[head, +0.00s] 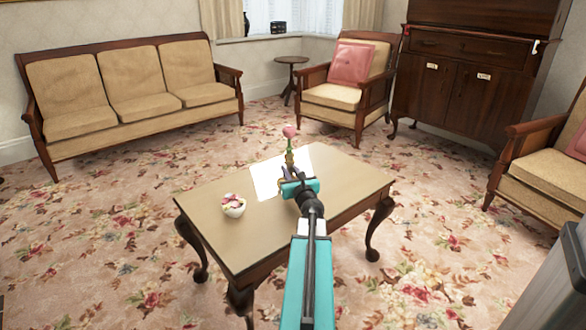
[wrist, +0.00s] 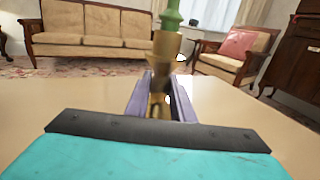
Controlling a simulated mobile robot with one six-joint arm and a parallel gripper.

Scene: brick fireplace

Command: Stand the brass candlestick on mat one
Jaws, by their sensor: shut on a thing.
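The brass candlestick (head: 290,160) is upright in my gripper (head: 289,179), with a green piece and a pink round top above it. In the wrist view the brass stem (wrist: 166,47) rises between the fingers of my gripper (wrist: 160,92), which are shut on it. A white mat (head: 264,180) lies on the wooden table, behind and around the gripper in the head view. No number shows on it, so I cannot tell if it is mat one. The candlestick's base is hidden, and I cannot tell whether it touches the mat.
The table (head: 235,240) also bears a small white bowl (head: 234,208) with pink and white contents, left of my arm. The tabletop's right part is clear. A sofa (head: 130,90), an armchair (head: 345,85) and a dark cabinet (head: 455,100) stand beyond on flowered carpet.

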